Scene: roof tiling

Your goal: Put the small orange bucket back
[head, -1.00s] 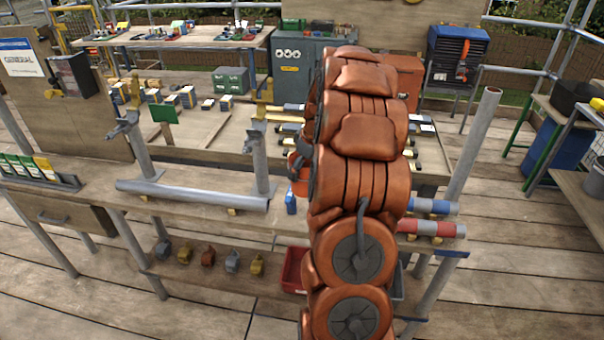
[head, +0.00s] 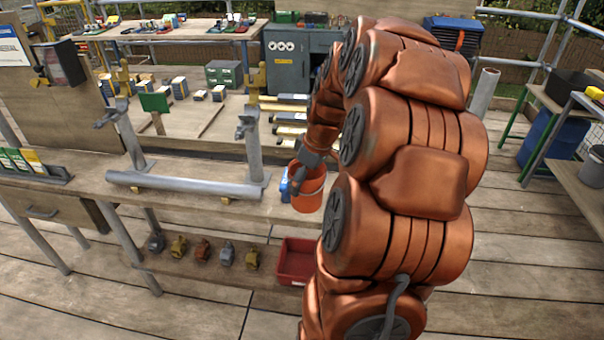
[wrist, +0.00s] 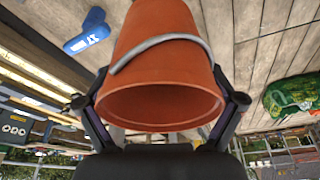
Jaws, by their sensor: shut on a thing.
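The small orange bucket (head: 308,190) hangs in my gripper (head: 312,160), in front of the front edge of the wooden bench in the head view. In the wrist view the bucket (wrist: 162,65) fills the upper middle, its open rim facing the camera and its grey handle lying across its side. The two fingers of my gripper (wrist: 168,105) press on the bucket from both sides near its rim. My arm hides part of the bench to the right of the bucket in the head view.
A red bin (head: 296,262) sits low below the bucket. A blue object lies on the bench behind it and shows in the wrist view (wrist: 88,32). A grey pipe (head: 185,187) lies along the bench to the left. Several small fittings (head: 203,250) stand on the lower shelf.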

